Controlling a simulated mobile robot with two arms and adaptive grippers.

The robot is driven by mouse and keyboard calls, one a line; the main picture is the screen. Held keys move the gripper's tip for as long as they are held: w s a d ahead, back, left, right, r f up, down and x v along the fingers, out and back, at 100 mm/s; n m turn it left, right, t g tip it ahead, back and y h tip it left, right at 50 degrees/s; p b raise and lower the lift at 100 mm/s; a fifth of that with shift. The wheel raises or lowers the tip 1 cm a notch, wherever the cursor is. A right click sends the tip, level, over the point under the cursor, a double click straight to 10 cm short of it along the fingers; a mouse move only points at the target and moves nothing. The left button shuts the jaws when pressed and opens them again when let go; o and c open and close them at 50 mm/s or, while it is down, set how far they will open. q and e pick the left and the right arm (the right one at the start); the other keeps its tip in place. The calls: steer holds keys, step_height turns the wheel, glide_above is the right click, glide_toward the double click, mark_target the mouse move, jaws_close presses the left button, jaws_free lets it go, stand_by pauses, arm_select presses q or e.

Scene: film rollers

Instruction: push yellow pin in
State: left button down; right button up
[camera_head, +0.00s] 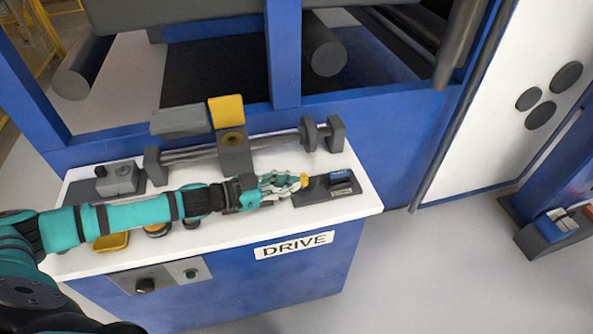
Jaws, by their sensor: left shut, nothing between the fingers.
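My left arm reaches in from the left across the white tabletop. My left gripper (291,184) is shut and empty, with its fingertips at the yellow pin (305,180). The small yellow-orange pin shows at the left end of a dark block (327,190) on the right part of the tabletop. The fingertips partly cover the pin, and I cannot tell whether they touch it or how far it sticks out. My right gripper is not in view.
Behind the gripper stands a rail (275,141) with a dark block and raised yellow plate (227,111). A grey control box (118,177) is at the left. A yellow piece (111,241) lies beside my arm. The white table (354,205) is bare at its right front corner.

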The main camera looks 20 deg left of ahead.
arm_select(q)
steer(key=a+r+m+g+h, duration=0.1)
steer(key=a+r, duration=0.3)
steer(key=a, duration=0.4)
steer(key=p, duration=0.2)
glide_above(303, 180)
steer(key=a, duration=0.1)
steer(key=f, duration=0.4)
steer(key=shift+s+a+g+h, duration=0.3)
steer(key=shift+s, duration=0.05)
steer(key=shift+f, duration=0.6)
